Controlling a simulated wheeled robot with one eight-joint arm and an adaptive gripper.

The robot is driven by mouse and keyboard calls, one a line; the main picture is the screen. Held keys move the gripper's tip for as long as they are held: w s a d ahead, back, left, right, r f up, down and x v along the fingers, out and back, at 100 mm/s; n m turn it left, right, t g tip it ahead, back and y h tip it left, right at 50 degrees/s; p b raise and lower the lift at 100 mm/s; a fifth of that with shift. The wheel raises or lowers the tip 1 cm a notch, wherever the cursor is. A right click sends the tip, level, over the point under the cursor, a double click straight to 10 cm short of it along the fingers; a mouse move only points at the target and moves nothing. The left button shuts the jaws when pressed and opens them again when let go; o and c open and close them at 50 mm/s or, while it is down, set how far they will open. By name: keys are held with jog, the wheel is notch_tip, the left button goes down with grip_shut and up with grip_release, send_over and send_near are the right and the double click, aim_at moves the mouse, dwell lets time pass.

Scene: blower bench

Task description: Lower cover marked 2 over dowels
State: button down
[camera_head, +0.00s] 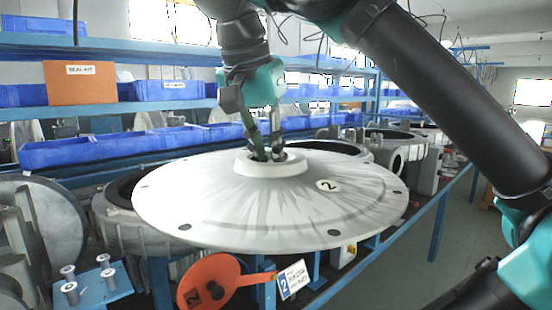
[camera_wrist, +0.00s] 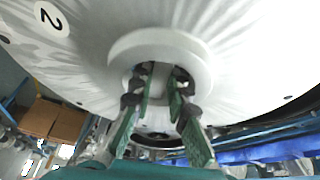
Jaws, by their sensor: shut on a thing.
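The cover marked 2 (camera_head: 270,215) is a large, pale grey, shallow cone-shaped disc with a raised hub ring, dark holes near its rim and a white "2" label. My gripper (camera_head: 268,152) is shut on it at the central hub, from above. In the wrist view, the cover (camera_wrist: 235,60) fills the top and my gripper's fingers (camera_wrist: 162,82) reach into the hub ring. The cover looks roughly level. A grey round housing (camera_head: 118,228) shows partly behind and below its left side. I cannot make out dowels under the cover, nor whether it touches anything below.
An orange disc marked 2 (camera_head: 208,284) and a blue-white "2" tag (camera_head: 294,279) hang at the front. A blue plate with several pins (camera_head: 100,285) is lower left. Another housing (camera_head: 395,143) stands behind right. Blue bins (camera_head: 62,151) line the shelves. Floor is open at right.

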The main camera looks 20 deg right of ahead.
jog(key=shift+w+a+f, duration=0.3)
jog(key=shift+w+a, duration=2.25)
jog(key=shift+w, duration=3.6)
jog(key=shift+w+a+f, duration=0.3)
jog(key=shift+w+a, duration=2.3)
jog(key=shift+w, duration=3.55)
jog(key=shift+w+a+f, duration=0.3)
jog(key=shift+w+a, duration=2.25)
jog(key=shift+w, duration=3.6)
jog(key=shift+f, duration=2.85)
